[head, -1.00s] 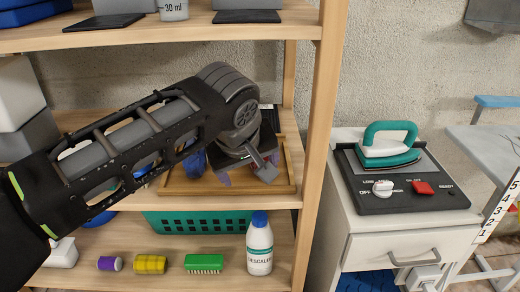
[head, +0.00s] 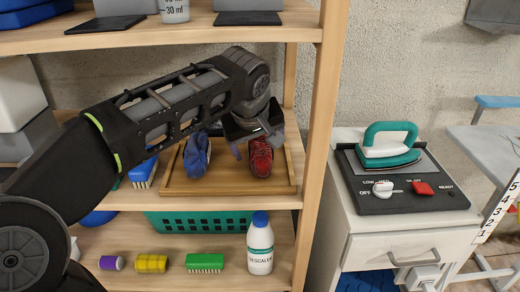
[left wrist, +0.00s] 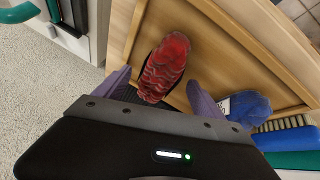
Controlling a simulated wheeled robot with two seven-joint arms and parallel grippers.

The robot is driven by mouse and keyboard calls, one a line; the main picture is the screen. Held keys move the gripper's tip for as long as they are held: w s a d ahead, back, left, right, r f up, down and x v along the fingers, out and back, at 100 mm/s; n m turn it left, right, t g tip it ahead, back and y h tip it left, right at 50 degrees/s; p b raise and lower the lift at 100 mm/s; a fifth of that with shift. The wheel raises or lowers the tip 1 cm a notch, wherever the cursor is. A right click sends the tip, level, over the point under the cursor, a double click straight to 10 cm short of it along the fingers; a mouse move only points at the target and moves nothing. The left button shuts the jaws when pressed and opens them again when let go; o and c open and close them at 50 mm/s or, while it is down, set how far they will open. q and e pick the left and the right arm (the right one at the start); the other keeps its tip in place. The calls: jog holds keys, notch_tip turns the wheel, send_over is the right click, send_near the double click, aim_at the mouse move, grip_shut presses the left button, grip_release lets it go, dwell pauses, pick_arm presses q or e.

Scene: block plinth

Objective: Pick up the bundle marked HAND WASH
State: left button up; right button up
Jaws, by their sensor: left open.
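A red bundle (head: 260,158) lies in a shallow wooden tray (head: 226,187) on the middle shelf. A blue bundle (head: 196,156) lies to its left in the same tray. In the left wrist view the blue bundle (left wrist: 246,108) carries a white label too small to read. I cannot read HAND WASH on either bundle. My left gripper (head: 257,146) is open over the red bundle. In the left wrist view the red bundle (left wrist: 163,66) shows between the spread fingers, with a gap on both sides.
A blue-and-white brush (head: 143,172) lies left of the tray. A shelf post (head: 318,130) stands close to its right. The upper shelf board (head: 200,36) is above my forearm. Below are a green basket (head: 195,224) and a descaler bottle (head: 260,245).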

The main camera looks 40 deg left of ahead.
pick_arm(q)
jog(key=shift+w+a+f, duration=0.25)
jog(key=shift+w+f, duration=0.25)
jog(key=c, duration=1.6)
jog(key=shift+o, duration=0.2)
jog(key=shift+v, duration=0.9)
jog(key=s+d+r, duration=0.3)
jog(key=s, duration=0.3)
jog(key=s+d+r, duration=0.2)
jog(key=s+r, duration=0.1)
jog(key=s, duration=0.3)
jog(key=shift+d+r+p, duration=0.3)
jog(key=shift+d+p, duration=0.05)
jog(key=shift+d, duration=0.05)
